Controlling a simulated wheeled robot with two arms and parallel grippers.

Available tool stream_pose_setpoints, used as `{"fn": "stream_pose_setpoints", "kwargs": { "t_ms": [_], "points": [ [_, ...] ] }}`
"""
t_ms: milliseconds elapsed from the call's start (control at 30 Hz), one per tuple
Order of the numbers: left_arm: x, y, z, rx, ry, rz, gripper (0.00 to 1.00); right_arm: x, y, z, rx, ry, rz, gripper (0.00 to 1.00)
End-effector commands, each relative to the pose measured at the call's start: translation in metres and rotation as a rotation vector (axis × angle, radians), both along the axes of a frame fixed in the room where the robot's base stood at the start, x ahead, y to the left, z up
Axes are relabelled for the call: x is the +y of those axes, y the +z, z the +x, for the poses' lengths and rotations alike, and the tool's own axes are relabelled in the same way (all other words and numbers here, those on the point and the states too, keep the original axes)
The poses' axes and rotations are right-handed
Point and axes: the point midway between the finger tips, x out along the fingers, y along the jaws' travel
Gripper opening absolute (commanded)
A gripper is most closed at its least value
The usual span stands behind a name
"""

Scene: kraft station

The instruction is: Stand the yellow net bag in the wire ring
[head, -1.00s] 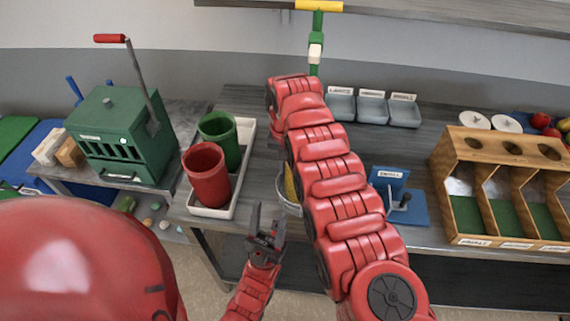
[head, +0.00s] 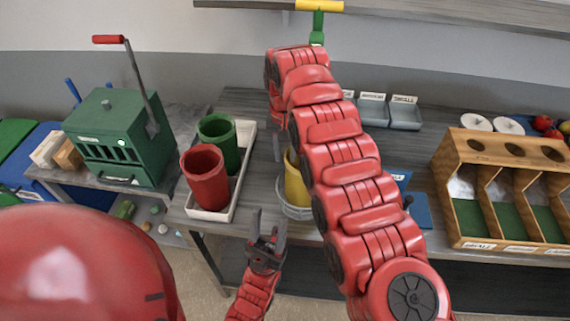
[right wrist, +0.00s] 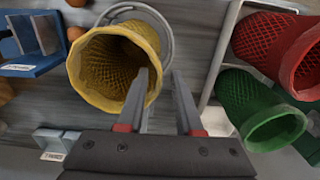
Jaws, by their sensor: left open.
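The yellow net bag (head: 296,180) stands in the wire ring (head: 294,211) near the front of the table. My right arm hides its right side in the head view. In the right wrist view the bag (right wrist: 88,62) has its open mouth toward the camera, and part of the ring (right wrist: 166,32) shows beyond it. My right gripper (right wrist: 159,70) is open, its left finger overlapping the bag's mouth and its right finger outside the rim. Contact cannot be told. My left gripper (head: 269,212) is open and empty in front of the table.
Red (head: 204,178) and green (head: 220,140) net bags stand in a white tray (head: 219,213) to the left. A green crank box (head: 118,138) is farther left. A wooden divider (head: 470,190) and a blue stand (head: 420,211) are to the right. Grey bins (head: 404,115) are at the back.

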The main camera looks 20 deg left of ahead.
Motion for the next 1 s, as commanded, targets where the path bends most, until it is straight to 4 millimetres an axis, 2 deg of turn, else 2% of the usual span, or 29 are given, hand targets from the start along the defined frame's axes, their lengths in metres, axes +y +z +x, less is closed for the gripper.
{"fn": "stream_pose_setpoints", "kwargs": {
  "t_ms": [33, 200, 333, 467, 1000],
  "points": [
    [0.0, 0.024, 0.0, -0.003, 0.0, 0.0, 0.5, 0.0, 0.022, -0.001, 0.004, 0.001, -0.002, 0.35],
    [0.0, 0.055, 0.0, -0.003, 0.0, 0.0, 0.5, 0.0, 0.052, -0.001, 0.002, 0.001, -0.001, 0.35],
    [0.0, 0.071, 0.0, -0.003, 0.0, 0.0, 0.5, 0.0, 0.067, -0.001, 0.002, 0.001, -0.001, 0.35],
    [0.0, 0.076, 0.0, -0.003, 0.0, 0.0, 0.5, 0.001, 0.071, -0.001, 0.001, 0.001, 0.0, 0.35],
    [0.0, 0.075, 0.0, -0.003, 0.0, 0.0, 0.5, 0.001, 0.069, -0.001, 0.002, 0.001, -0.001, 0.35]
  ]
}}
